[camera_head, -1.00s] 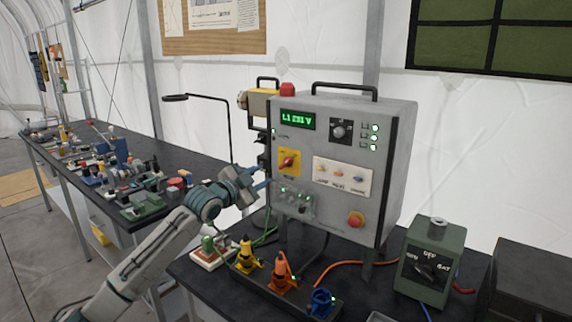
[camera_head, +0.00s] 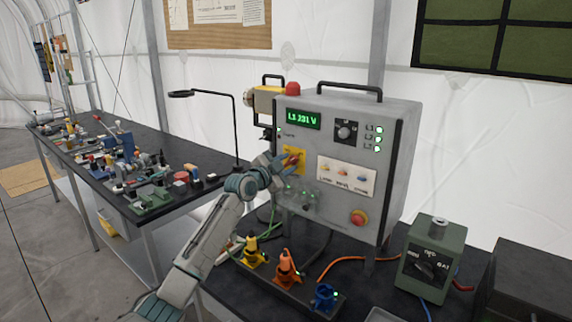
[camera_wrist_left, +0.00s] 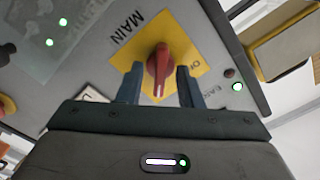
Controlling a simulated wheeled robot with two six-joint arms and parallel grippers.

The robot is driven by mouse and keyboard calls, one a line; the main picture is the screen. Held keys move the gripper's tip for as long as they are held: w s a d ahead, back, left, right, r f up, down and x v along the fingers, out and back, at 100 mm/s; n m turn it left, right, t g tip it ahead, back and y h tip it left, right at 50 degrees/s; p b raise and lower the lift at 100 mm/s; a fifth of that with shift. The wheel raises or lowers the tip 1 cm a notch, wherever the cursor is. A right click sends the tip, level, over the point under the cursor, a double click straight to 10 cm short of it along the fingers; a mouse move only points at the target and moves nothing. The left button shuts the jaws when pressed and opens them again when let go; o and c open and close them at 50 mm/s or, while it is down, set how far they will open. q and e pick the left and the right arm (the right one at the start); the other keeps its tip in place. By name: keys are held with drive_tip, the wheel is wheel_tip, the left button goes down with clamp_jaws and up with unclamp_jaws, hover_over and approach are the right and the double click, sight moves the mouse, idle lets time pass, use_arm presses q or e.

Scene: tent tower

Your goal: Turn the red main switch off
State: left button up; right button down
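The red main switch (camera_wrist_left: 159,68) is a rotary handle on a yellow plate (camera_wrist_left: 180,48) marked MAIN, on the grey control panel (camera_head: 325,215). In the left wrist view the handle stands between the two fingers of my left gripper (camera_wrist_left: 160,84), which is open with a gap on each side of it. In the head view my left gripper (camera_head: 284,163) is at the yellow plate and partly covers the switch. The panel display (camera_head: 303,119) is lit green and reads about 231 V. My right gripper is not in view.
A green selector box (camera_head: 427,262) is at right. A cluttered bench (camera_head: 160,185) lies at left.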

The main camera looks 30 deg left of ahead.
use_arm(q)
clamp_jaws()
